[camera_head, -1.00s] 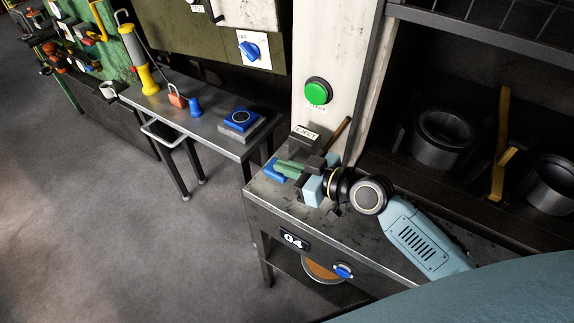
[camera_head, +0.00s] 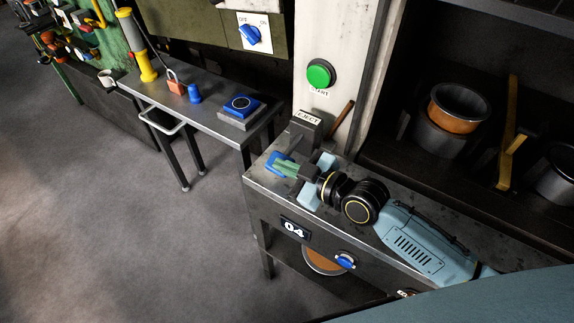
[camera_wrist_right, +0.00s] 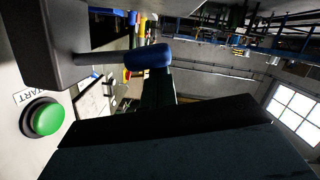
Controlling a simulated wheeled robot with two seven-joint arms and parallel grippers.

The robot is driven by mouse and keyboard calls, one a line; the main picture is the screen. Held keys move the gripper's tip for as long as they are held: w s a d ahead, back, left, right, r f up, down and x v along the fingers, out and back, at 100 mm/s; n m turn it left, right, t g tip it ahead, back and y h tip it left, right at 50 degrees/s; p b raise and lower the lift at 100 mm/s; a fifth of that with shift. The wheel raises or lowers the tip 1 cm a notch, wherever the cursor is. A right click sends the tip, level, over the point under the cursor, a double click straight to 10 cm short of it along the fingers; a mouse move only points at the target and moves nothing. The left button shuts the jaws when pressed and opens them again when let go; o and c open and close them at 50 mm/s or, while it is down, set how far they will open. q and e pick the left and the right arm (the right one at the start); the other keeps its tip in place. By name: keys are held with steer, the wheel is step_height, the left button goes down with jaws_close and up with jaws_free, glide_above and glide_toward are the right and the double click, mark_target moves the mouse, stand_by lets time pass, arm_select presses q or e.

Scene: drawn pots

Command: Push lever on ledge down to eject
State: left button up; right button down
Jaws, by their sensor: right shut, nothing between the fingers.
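A dark box labelled EJECT (camera_head: 308,124) stands on the ledge (camera_head: 345,208) of station 04. A lever with a blue knob (camera_head: 273,161) comes out of it; in the wrist view the blue knob (camera_wrist_right: 148,57) sits on a short grey rod from the dark box (camera_wrist_right: 50,45). My right gripper (camera_head: 284,168) is shut and empty, its greenish fingers just beside the blue knob. In the wrist view the fingers (camera_wrist_right: 158,90) are right by the knob; I cannot tell whether they touch it. My left gripper is not in view.
A green START button (camera_head: 320,73) is on the pale post behind the ledge. A copper-sided pot (camera_head: 455,115) stands in a dark holder in the recess at right. A side table (camera_head: 205,112) carries a blue-topped box (camera_head: 240,107) and a padlock (camera_head: 174,82).

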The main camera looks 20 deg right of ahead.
steer(key=shift+s+r+p, duration=0.15)
steer(key=shift+r+p, duration=0.3)
steer(key=shift+p, duration=0.15)
steer(key=s+d+r+p, duration=0.3)
steer(key=s+d+r, duration=0.2)
steer(key=s, duration=0.3)
steer(key=shift+s, duration=0.15)
stand_by(0.5)
